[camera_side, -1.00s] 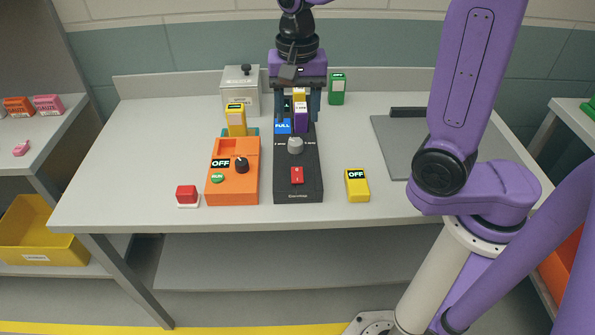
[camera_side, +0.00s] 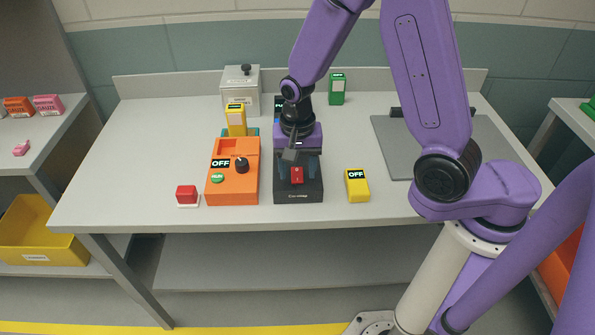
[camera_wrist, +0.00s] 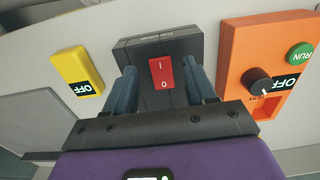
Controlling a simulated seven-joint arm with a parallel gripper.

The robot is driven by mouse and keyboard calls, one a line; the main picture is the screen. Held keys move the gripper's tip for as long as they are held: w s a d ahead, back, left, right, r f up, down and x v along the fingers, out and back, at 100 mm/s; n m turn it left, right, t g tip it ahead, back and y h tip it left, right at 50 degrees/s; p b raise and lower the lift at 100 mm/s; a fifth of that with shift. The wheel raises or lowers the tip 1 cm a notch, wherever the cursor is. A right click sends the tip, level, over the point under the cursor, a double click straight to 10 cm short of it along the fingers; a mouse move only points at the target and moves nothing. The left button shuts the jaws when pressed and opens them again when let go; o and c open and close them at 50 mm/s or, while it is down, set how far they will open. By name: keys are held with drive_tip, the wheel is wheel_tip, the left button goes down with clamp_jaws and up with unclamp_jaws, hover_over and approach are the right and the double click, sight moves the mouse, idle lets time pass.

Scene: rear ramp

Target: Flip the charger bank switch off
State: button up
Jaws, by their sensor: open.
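The charger bank is a black box (camera_side: 310,194) on the bench with a red rocker switch (camera_side: 297,176) near its front. In the wrist view, the switch (camera_wrist: 162,72) carries the marks I and 0; I cannot tell which side is pressed. My gripper (camera_side: 298,164) is over the front part of the charger, pointing down. Its fingers are open and empty, one on each side of the switch in the wrist view (camera_wrist: 162,88). I cannot tell whether they touch the box. The rear of the charger, with its knob and packs, is mostly hidden by my gripper and wrist.
An orange unit (camera_side: 226,190) with a black knob and green RUN button stands close left. A yellow OFF block (camera_side: 357,186) lies right, and a red button (camera_side: 187,195) sits left.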

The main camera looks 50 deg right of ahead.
drive_tip(key=shift+f, duration=0.85)
clamp_jaws()
drive_tip(key=shift+w+d+g+y, duration=0.1)
drive_tip(key=shift+d+g+y, duration=0.1)
drive_tip(key=shift+g+y, duration=0.1)
drive_tip(key=shift+w+d+r+g+y, duration=0.15)
drive_tip(key=shift+w+g+y, duration=0.05)
drive_tip(key=shift+g+y, duration=0.6)
unclamp_jaws()
drive_tip(key=shift+r, duration=0.1)
